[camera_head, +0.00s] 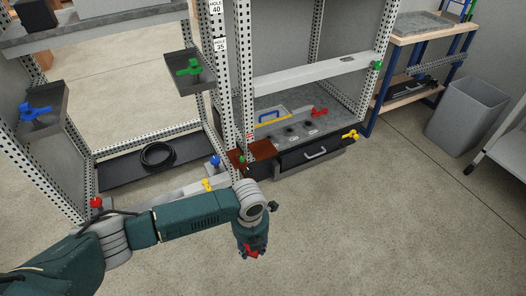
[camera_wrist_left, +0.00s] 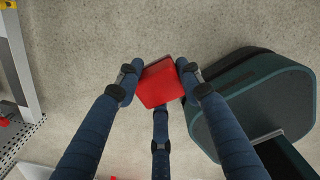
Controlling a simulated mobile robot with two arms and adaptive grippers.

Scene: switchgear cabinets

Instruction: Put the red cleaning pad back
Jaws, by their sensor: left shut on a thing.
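My left gripper (camera_head: 251,254) is at the lower middle of the head view, above the open floor in front of the cabinets. It is shut on the red cleaning pad (camera_wrist_left: 160,83). In the left wrist view the pad is a red block between the dark blue fingers, with only floor behind it. In the head view only a little red shows at the gripper tip. My right gripper is not in view.
Perforated-frame cabinets stand behind my arm. A drawer unit (camera_head: 312,157) with a dark top sits low in the right one, beside a brown-red surface (camera_head: 262,150). A black cable coil (camera_head: 158,156) lies in the left one. A grey bin (camera_head: 466,117) stands right. Floor between is clear.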

